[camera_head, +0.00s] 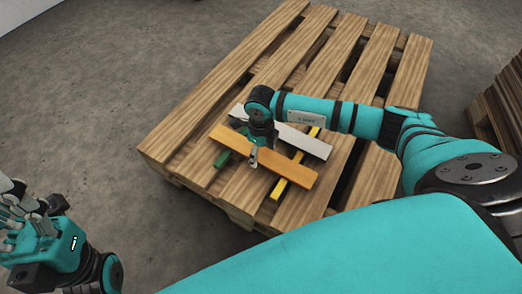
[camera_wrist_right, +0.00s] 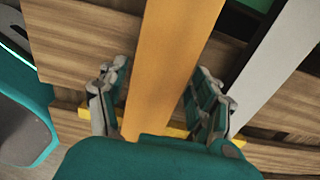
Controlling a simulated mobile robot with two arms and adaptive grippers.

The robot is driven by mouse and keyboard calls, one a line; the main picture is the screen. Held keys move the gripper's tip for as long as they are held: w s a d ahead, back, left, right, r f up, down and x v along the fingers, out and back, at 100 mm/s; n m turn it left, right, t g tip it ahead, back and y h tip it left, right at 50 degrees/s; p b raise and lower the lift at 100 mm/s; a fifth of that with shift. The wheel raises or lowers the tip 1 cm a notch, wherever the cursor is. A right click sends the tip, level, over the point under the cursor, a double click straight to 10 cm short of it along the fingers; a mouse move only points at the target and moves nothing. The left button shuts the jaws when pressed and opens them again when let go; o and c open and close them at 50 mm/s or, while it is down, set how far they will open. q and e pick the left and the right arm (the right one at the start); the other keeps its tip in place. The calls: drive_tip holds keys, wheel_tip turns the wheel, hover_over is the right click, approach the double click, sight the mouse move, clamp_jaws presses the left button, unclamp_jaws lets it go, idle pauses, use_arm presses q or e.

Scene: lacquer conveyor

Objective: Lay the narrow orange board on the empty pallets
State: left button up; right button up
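The narrow orange board (camera_head: 285,172) lies across a yellow strip (camera_head: 280,188) and a green strip (camera_head: 223,158) on a wooden pallet (camera_head: 180,131). A light grey board (camera_head: 308,142) lies beside it on the far side. My right gripper (camera_head: 254,158) is over the orange board near its middle. In the right wrist view, the board (camera_wrist_right: 165,60) runs between the two fingers of the open right gripper (camera_wrist_right: 157,100), one on each side. Small gaps seem to remain. My left gripper (camera_head: 35,205) is at the lower left, fingers apart and empty, away from the pallet.
The pallet's far slats (camera_head: 375,60) are bare. Another stack of wooden pallets (camera_head: 500,105) shows at the right edge, partly cut off. The concrete floor (camera_head: 100,90) at the left is clear. My right arm hides the near right part of the pallet.

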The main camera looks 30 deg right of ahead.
drive_tip(key=shift+o, duration=0.8)
